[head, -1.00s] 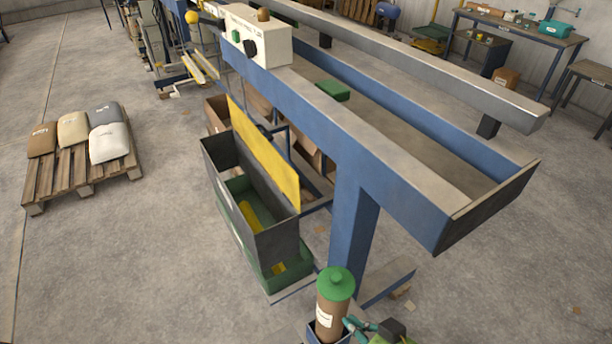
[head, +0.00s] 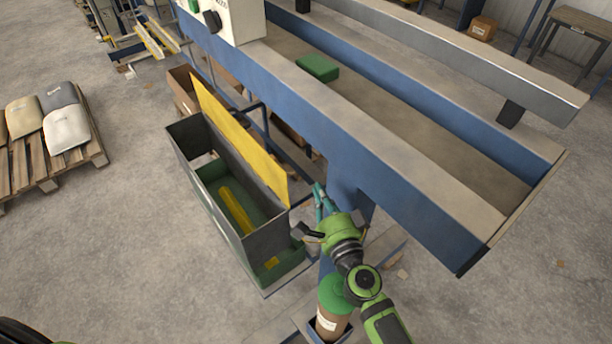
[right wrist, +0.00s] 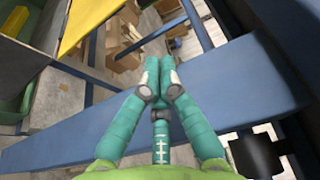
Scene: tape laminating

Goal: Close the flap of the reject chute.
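The reject chute (head: 258,242) is a dark grey box, open at the top, beside the blue conveyor frame. Its yellow flap (head: 238,140) stands raised along the chute's conveyor-side edge. Through the open top I see a yellow strip and the green crate (head: 272,275) beneath. In the right wrist view the flap (right wrist: 85,22) shows at the upper left. My right gripper (head: 319,195) is near the flap's near end, apart from it, by the blue conveyor leg. Its teal fingers (right wrist: 159,68) are together with nothing between them. My left gripper is not in view.
The blue conveyor (head: 400,175) runs above and to the right, with a green block (head: 317,68) on it. A brown cylinder with a green top (head: 333,300) stands below my right arm. A pallet of sacks (head: 48,185) is at the left. The floor left of the chute is clear.

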